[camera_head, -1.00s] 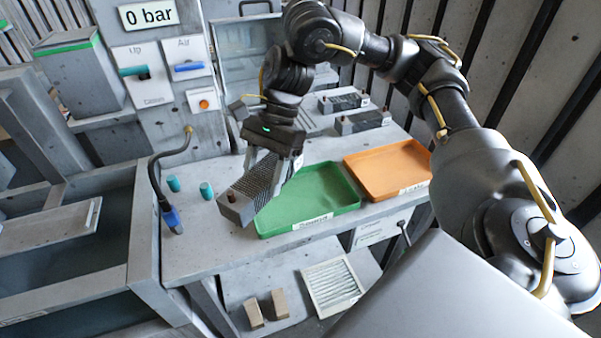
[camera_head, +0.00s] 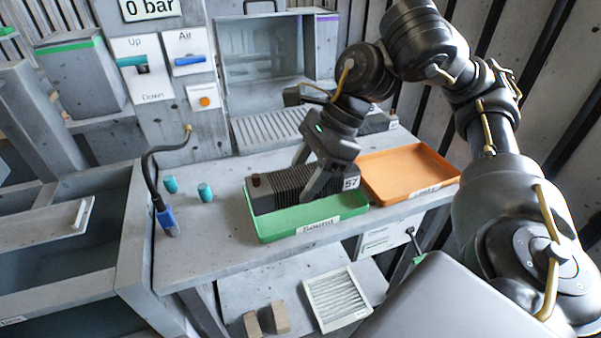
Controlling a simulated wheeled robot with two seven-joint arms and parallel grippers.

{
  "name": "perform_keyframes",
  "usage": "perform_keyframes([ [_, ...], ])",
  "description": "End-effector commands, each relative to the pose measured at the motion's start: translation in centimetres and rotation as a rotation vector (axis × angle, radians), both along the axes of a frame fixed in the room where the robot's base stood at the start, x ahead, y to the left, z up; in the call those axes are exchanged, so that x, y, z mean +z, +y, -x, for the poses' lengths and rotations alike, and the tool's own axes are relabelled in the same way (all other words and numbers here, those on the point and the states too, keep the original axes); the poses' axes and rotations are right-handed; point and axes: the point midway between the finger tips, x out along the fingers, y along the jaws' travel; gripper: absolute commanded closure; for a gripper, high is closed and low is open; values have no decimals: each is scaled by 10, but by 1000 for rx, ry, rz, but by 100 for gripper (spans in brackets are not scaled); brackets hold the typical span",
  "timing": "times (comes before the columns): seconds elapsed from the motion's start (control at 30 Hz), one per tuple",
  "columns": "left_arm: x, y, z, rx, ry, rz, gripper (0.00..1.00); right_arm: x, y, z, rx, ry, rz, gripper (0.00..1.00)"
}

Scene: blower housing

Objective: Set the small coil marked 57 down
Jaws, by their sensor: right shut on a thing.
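The small coil marked 57 (camera_head: 280,189) is a dark finned block with a white 57 label at its right end and a brown stub at its left end. It is in the green tray (camera_head: 290,231), whose front label seems to read "Sound". My right gripper (camera_head: 318,192) is shut on the coil near its right end. The fingers come down over it from above. Whether the coil's underside touches the tray floor is hidden by the tray's front wall. My left gripper is not in view.
An empty orange tray (camera_head: 405,172) stands just right of the green one. Two teal cylinders (camera_head: 205,192) and a black hose with a blue end (camera_head: 168,222) are on the bench to the left. Another dark block (camera_head: 377,123) is partly hidden behind my right arm.

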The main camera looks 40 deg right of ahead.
Motion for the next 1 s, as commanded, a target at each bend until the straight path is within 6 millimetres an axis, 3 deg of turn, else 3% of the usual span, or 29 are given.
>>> perform_keyframes([
  [0.03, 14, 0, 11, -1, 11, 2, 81, 9, -2, -1, -2, 7, 0, 91],
  [0.2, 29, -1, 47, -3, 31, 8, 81, 4, -8, -4, -4, 7, 6, 91],
  [0.27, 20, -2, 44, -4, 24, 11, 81, -12, -17, -19, -11, 8, 4, 91],
  [0.47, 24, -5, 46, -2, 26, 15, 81, -34, -45, -60, -11, 6, 4, 91],
  [0.6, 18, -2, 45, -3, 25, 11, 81, -64, -58, -79, -7, 6, 4, 91],
  [0.8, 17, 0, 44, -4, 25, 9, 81, -85, -68, -95, -4, 1, 5, 91],
  [1.0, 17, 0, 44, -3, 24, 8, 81, -88, -71, -98, -3, -2, 6, 91],
])
